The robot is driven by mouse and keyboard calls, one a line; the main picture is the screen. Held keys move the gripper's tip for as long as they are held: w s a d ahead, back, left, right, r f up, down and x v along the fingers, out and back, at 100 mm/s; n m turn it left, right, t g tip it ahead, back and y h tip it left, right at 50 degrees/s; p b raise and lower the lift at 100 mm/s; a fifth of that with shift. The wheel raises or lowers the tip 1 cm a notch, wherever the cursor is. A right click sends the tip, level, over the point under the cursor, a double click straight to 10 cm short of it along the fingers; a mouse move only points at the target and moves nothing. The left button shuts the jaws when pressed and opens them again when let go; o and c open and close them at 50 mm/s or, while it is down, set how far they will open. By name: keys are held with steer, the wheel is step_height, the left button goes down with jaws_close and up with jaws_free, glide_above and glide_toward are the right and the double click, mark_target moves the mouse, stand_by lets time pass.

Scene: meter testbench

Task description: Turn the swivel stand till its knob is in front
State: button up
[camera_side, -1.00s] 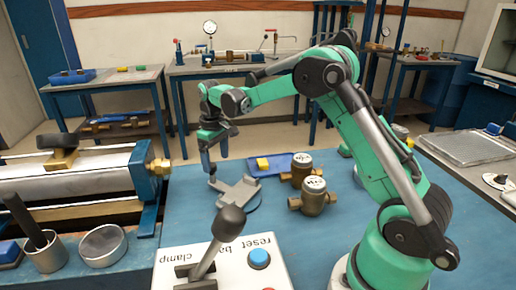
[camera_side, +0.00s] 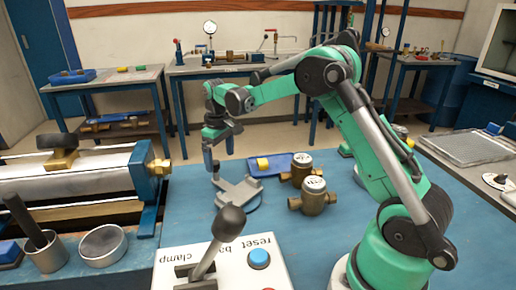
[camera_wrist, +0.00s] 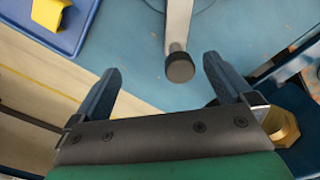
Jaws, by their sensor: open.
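The swivel stand (camera_side: 238,194) is a grey plate with arms on a round base, on the blue bench top. Its grey arm (camera_wrist: 178,22) ends in a dark round knob (camera_wrist: 180,67) in the wrist view. In the side view the knob is hard to make out beside my fingers. My gripper (camera_wrist: 162,64) is open, with the knob between its two blue fingertips, nearer the right one, and apart from both as seen. In the side view my gripper (camera_side: 213,172) points down at the stand's far left side.
Brass meters (camera_side: 314,196) stand right of the stand, and a blue tray (camera_side: 277,169) with a yellow block (camera_side: 262,163) lies behind it. A control box with a lever (camera_side: 228,225) is in front. A large cylinder bench with a brass fitting (camera_side: 160,167) is at left.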

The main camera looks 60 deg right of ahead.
steer(key=shift+r, duration=2.75)
steer(key=m, duration=0.2)
steer(key=a+r+m, duration=0.1)
steer(key=m, duration=0.1)
steer(key=r+m, duration=0.1)
steer(key=shift+w+a+r+m, duration=0.2)
steer(key=shift+a+m, duration=0.15)
steer(key=shift+m, duration=0.05)
steer(key=shift+f, duration=2.8)
steer(key=shift+f, duration=0.2)
steer(key=shift+f, duration=0.9)
steer(key=shift+c, duration=0.2)
